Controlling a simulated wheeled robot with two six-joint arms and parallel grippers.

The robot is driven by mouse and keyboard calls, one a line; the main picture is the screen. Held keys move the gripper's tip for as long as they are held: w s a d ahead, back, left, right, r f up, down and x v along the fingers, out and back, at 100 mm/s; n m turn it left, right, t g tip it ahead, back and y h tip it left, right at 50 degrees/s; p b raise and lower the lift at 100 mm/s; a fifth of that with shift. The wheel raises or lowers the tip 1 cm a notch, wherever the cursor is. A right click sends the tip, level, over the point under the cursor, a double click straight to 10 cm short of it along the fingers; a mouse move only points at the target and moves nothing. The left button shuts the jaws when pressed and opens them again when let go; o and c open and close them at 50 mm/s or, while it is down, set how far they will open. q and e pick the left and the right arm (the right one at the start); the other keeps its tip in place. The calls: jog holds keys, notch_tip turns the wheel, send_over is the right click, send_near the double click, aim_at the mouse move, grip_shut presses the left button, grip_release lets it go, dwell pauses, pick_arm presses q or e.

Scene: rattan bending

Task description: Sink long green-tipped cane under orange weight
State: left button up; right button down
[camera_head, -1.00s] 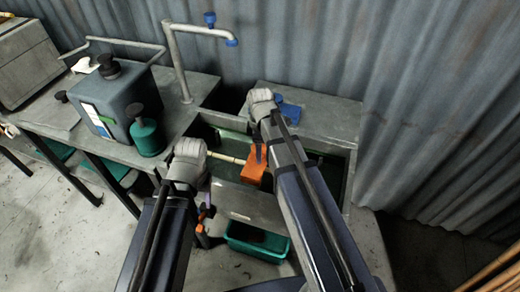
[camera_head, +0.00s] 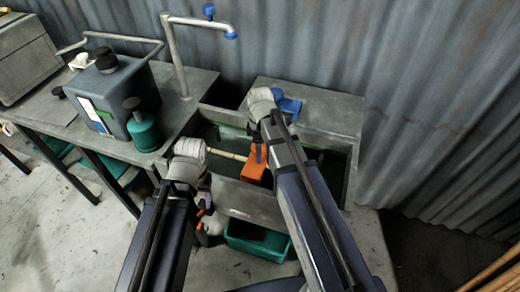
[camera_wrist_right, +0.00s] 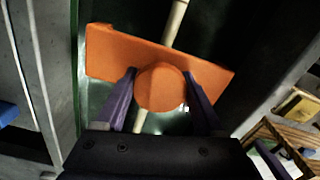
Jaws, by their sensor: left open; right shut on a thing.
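The orange weight (camera_head: 250,168) is a slab with a round knob, at the trough (camera_head: 250,203). My right gripper (camera_head: 258,152) is shut on the knob, with one finger on each side in the right wrist view (camera_wrist_right: 160,90). A pale cane (camera_head: 228,155) reaches from beside my left wrist toward the weight. In the right wrist view the cane (camera_wrist_right: 175,22) passes beneath the weight and shows on both sides of it. No green tip is visible. My left gripper (camera_head: 206,188) is open near the trough's left end, partly hidden by its arm.
A teal bin (camera_head: 258,242) stands on the floor in front of the trough. A grey tank (camera_head: 115,92) and a green bottle (camera_head: 145,130) stand on the bench at left. A tap (camera_head: 182,60) rises behind. A blue item (camera_head: 289,106) lies on the grey ledge behind the trough.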

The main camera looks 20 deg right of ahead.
jog(key=shift+f+b, duration=3.2)
jog(key=shift+f, duration=0.1)
grip_release()
jog(key=shift+r, duration=0.1)
notch_tip(320, 180, up, 8)
jog(key=p, duration=0.8)
